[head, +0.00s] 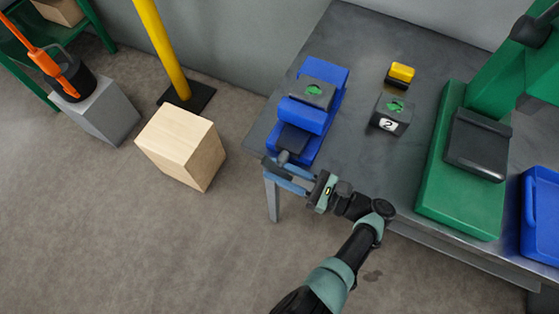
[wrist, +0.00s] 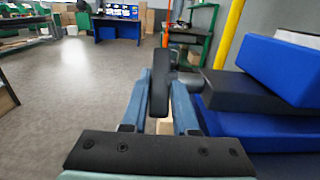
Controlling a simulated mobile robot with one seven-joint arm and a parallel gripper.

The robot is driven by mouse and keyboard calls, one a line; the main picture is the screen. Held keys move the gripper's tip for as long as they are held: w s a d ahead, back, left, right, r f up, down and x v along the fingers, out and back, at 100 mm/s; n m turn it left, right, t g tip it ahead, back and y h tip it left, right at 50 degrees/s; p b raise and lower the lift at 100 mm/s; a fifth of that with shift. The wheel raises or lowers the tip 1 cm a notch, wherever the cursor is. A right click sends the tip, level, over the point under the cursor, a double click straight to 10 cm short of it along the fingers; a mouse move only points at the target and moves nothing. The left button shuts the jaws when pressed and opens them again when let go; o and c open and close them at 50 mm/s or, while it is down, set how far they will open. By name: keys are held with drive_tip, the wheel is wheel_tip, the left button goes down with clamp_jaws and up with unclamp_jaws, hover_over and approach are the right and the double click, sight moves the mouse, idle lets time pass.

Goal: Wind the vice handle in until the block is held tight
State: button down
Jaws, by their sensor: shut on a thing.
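The blue vice (head: 302,117) stands at the left end of the grey bench. A dark grey block (head: 313,94) with a green mark on top sits between its two jaws. I cannot tell whether the front jaw touches the block. The vice handle (head: 283,157) is at the vice's front end, by the bench edge. My gripper (head: 279,168) is there, shut on it. In the wrist view, the handle (wrist: 159,82) is a dark bar standing roughly upright between my blue fingers, beside the dark screw hub (wrist: 188,82). The vice body (wrist: 265,124) fills the right side.
A dark block marked 2 (head: 391,114) and a yellow-topped piece (head: 401,73) are right of the vice. A green machine (head: 455,200) and a blue bin (head: 541,215) stand further right. A wooden box (head: 182,146) and a yellow post (head: 160,45) are on the floor left of the bench.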

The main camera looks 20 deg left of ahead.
idle(0.4)
drive_tip(key=c, duration=0.7)
unclamp_jaws()
drive_tip(key=shift+s+d+f+b, duration=0.1)
drive_tip(key=shift+d+b, duration=0.55)
drive_tip(key=shift+d, duration=2.6)
drive_tip(key=shift+s+d+f+b, duration=0.1)
drive_tip(key=shift+d+b, duration=0.5)
drive_tip(key=shift+d, duration=2.6)
